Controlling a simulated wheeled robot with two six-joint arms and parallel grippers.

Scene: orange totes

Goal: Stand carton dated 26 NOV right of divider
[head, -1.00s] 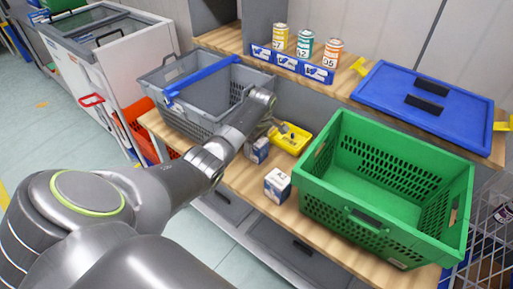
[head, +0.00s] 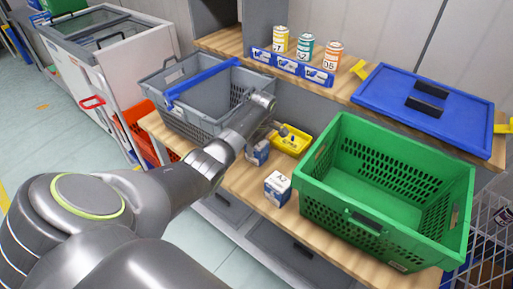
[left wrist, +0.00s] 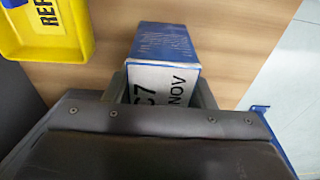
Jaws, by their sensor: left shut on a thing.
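My left gripper (head: 262,138) is over the wooden bench, in front of the yellow tray. In the left wrist view its two fingers (left wrist: 160,92) are shut on the sides of a blue and white carton (left wrist: 165,48). A white face of this carton reads "C7" and "NOV"; its day number is not readable. The held carton also shows in the head view (head: 258,153), low at the bench top. A second blue and white carton (head: 278,188) stands apart, nearer the green crate. The grey tote (head: 190,122) has a blue divider (head: 203,82) across it. My right gripper is not in view.
A yellow tray (head: 292,140) lies just behind the held carton and also shows in the left wrist view (left wrist: 50,45). A green crate (head: 340,200) stands at right. Several cans, including an orange one (head: 332,56), and a blue lid (head: 425,105) are on the shelf behind.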

